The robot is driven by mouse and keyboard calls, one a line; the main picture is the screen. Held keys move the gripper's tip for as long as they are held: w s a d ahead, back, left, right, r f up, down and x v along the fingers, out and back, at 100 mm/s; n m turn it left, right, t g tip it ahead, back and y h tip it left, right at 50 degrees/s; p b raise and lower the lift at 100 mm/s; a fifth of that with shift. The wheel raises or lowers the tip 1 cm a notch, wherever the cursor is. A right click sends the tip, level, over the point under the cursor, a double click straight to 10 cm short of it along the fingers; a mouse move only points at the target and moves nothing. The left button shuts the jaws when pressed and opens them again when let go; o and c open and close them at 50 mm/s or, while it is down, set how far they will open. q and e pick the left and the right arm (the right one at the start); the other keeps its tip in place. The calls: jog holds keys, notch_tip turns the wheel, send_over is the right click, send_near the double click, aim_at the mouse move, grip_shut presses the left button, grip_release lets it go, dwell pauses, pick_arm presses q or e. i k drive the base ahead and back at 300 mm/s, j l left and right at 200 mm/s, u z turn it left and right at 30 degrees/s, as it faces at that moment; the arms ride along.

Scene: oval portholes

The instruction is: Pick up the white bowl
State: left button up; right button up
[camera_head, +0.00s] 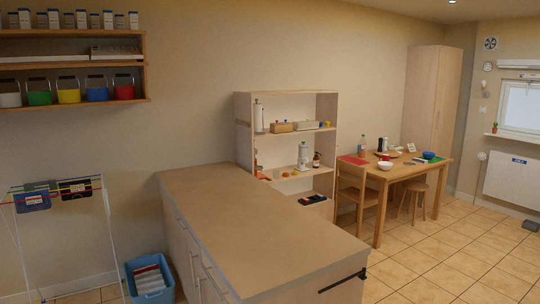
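A small white bowl (385,165) sits near the front edge of the wooden dining table (400,172), on the right side of the room. It looks upright, and its inside is too small to make out. Other tableware stands close behind it. Neither of my grippers shows in the head view, so I cannot see whether they are open or shut.
A long counter (235,215) fills the middle foreground, with a shelf unit (287,135) behind it. A chair (357,188) and a stool (416,190) stand by the dining table. A blue basket (150,280) and a drying rack are at left. Tiled floor (450,262) is open at right.

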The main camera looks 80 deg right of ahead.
aim_at(385, 167)
jog(key=z, duration=3.75)
